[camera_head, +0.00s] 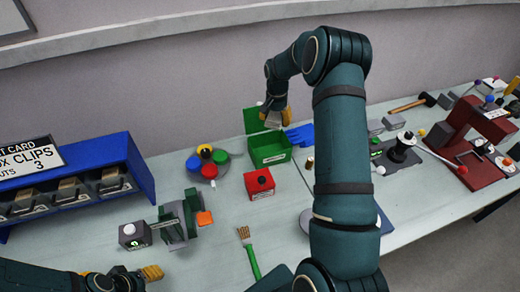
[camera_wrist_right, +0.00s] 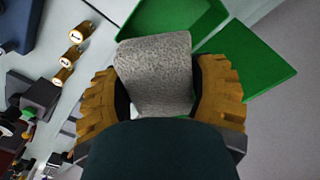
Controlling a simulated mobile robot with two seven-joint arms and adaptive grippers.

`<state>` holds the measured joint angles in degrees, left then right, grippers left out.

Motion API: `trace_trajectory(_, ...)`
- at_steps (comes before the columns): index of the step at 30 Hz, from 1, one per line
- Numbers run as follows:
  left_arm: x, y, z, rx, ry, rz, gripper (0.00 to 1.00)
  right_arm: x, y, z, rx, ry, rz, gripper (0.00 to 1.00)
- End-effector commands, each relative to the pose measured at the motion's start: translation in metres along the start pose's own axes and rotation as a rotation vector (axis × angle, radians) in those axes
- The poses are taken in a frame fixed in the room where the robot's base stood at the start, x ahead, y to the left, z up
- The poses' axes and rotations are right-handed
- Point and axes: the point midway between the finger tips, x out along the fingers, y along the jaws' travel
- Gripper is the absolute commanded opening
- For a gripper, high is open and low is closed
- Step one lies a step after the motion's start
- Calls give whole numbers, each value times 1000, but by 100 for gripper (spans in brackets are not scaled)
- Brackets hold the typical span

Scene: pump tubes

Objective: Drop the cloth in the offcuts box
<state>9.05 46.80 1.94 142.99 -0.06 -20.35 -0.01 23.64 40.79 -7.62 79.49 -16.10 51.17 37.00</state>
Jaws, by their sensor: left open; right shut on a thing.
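My right gripper (camera_head: 275,114) is shut on a grey cloth (camera_head: 273,122). It hangs above the back of a small green box (camera_head: 269,158) whose lid (camera_head: 254,119) stands up behind it. In the right wrist view the speckled grey cloth (camera_wrist_right: 155,75) is pinched between both orange-brown fingers. Part of the green box (camera_wrist_right: 172,18) and its lid (camera_wrist_right: 250,62) show beyond it. The label on the box is too small to read. My left gripper (camera_head: 150,273) is open and empty at the lower left, far from the box.
A round tray with coloured pieces (camera_head: 208,164) is to the left.

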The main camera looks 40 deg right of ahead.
Motion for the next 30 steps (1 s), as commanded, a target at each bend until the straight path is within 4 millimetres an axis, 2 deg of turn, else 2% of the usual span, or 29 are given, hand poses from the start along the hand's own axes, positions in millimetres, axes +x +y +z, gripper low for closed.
trace_trajectory(15,28,-11,4,-3,2,-3,47,53,0,0,0,-1,1,29)
trace_trajectory(26,29,-11,4,-4,3,-3,47,56,0,0,-1,0,0,29)
trace_trajectory(27,29,-11,4,-4,3,-3,47,56,0,0,-1,0,0,79)
trace_trajectory(29,29,-11,4,-4,3,-3,47,56,0,0,-1,0,0,100)
trace_trajectory(30,29,-11,4,-4,3,-3,47,56,0,0,-1,0,0,100)
